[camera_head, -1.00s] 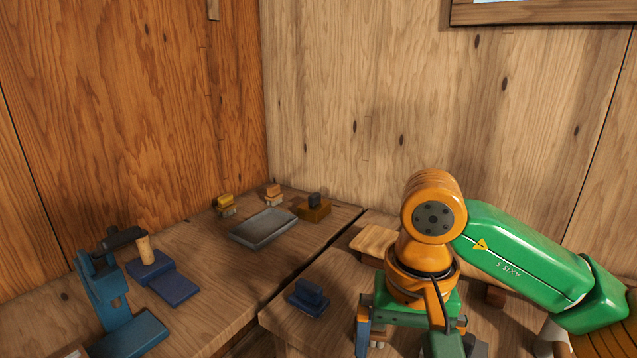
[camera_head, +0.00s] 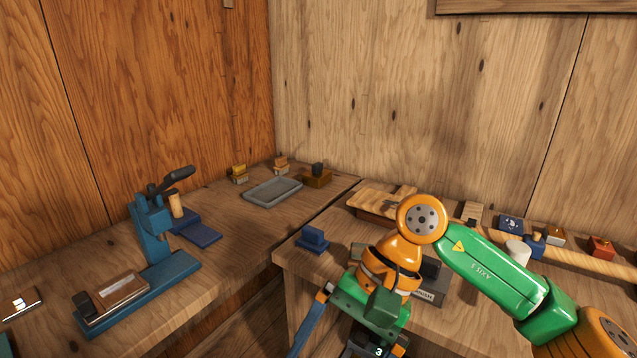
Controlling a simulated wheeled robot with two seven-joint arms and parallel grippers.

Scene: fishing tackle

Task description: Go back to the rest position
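My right arm comes in from the right, green and orange, over the right-hand table (camera_head: 300,262). My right gripper (camera_head: 345,345) hangs at the bottom of the picture over that table's front edge. One long blue-grey finger shows on its left; the other fingertip is cut off or hidden, so its opening cannot be told. I see nothing held in it. My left arm and gripper are outside the picture.
A blue lever press (camera_head: 155,240) stands on the left table. Behind it are a blue block (camera_head: 200,236) and a grey tray (camera_head: 272,192). A small blue holder (camera_head: 313,238) sits on the right table. A wooden box (camera_head: 378,205) and several small boxes stand along the back.

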